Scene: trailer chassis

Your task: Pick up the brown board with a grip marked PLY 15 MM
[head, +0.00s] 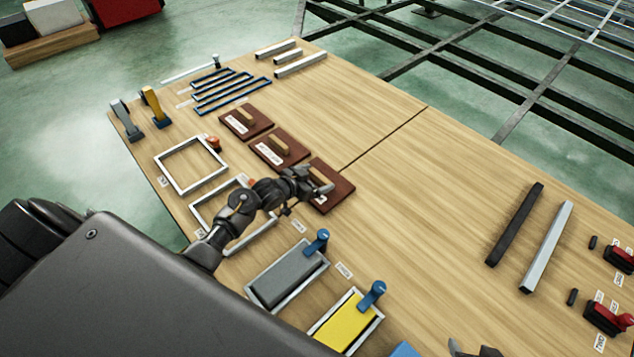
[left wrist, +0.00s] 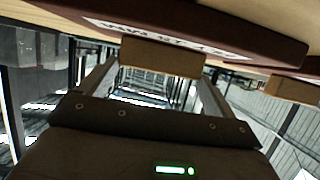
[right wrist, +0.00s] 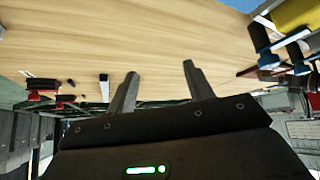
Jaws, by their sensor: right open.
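Three brown boards with wooden grips and white labels lie in a slanting row on the table. My left gripper (head: 312,182) is over the nearest board (head: 338,192) and partly hides its grip and label. In the left wrist view, this board (left wrist: 190,30) shows an upside-down label that seems to read 15 MM. Its wooden grip (left wrist: 162,58) is between my left fingers, close to both; whether they press on it cannot be told. The middle board (head: 280,150) and far board (head: 246,122) are untouched. My right gripper (right wrist: 160,68) is open and empty; its tip shows at the head view's bottom edge.
White frames (head: 190,165) lie left of the boards. Grey (head: 285,280) and yellow (head: 345,322) blocks in trays stand nearer. Dark (head: 515,225) and silver bars (head: 547,247) and red clamps (head: 605,318) lie on the right. The table middle is clear.

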